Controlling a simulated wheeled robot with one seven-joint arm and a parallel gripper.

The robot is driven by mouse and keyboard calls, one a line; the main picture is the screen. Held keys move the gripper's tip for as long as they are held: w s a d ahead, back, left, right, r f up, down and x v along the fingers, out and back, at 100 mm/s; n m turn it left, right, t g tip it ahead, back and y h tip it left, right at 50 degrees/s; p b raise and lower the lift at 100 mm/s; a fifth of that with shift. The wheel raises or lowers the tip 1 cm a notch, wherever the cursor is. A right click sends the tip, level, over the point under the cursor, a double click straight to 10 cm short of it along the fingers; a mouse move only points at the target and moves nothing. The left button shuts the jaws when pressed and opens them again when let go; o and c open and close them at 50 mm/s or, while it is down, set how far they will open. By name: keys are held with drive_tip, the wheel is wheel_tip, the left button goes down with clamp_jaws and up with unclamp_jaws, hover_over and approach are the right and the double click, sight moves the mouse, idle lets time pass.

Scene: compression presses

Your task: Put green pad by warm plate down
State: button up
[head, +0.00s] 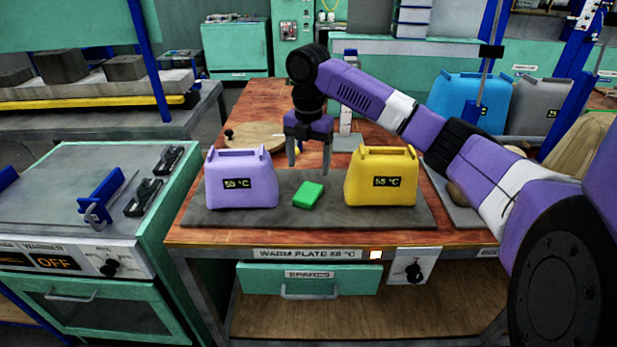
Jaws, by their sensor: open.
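The green pad (308,195) lies on the dark grey warm plate (290,219), between a lilac canister and a yellow canister. The warm plate sits on a wooden bench, above a label reading "WARM PLATE 55 °C". My gripper (308,168) points down above and behind the pad, its two fingers apart with nothing visible between them. The fingertips look clear of the pad, though the exact gap cannot be told from this view.
The lilac canister (241,180) and the yellow canister (381,177) stand upright on the plate. A round wooden board (254,137) lies behind. A warmer cabinet (75,204) reading "OFF" stands left. Blue (470,100) and grey (539,105) canisters stand back right. Plate's front strip is clear.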

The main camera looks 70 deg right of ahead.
drive_tip(key=shift+r, duration=1.65)
